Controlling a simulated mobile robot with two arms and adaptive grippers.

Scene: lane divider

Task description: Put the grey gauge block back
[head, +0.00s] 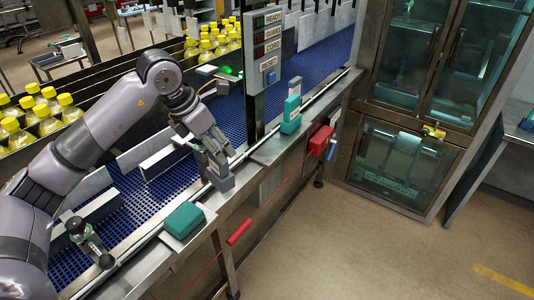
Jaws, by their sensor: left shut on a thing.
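My left gripper (214,162) reaches over the near rail of the blue conveyor, fingers pointing down. It is shut on the grey gauge block (223,184), a small upright block at the rail's edge. The fingers hide its upper part. I cannot tell whether its lower end touches the ledge. My right gripper is not in view.
A teal case (184,219) sits on a small ledge nearer me. A teal holder (290,118) stands farther along the rail, beside a sign post (268,50). A red box (320,140) and a red handle (239,231) hang on the near side. Yellow-capped bottles (45,112) stand behind.

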